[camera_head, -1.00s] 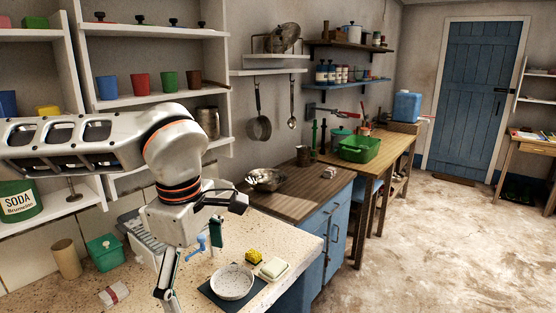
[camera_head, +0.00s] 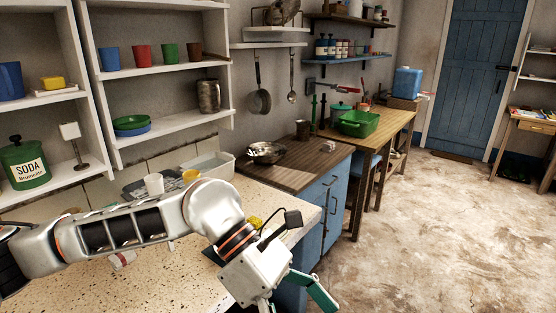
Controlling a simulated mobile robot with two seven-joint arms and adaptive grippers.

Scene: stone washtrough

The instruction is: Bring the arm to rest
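My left arm comes in from the left, low across the speckled stone counter (camera_head: 190,278). My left gripper (camera_head: 293,303) is at the bottom edge of the view, past the counter's front edge and over the floor side. One green-tipped finger splays out to the right and the other side is cut off by the frame. The fingers look spread, and I see nothing held between them. The arm hides most of the dark mat, and the yellow sponge (camera_head: 254,222) shows just above it. My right gripper is not in view.
Behind the arm stand a white cup (camera_head: 154,184), a yellow cup (camera_head: 190,176) and a pale basin (camera_head: 212,165). White shelves (camera_head: 160,97) rise behind the counter. A blue cabinet (camera_head: 328,215) stands to the right of the gripper. The floor (camera_head: 430,240) is clear.

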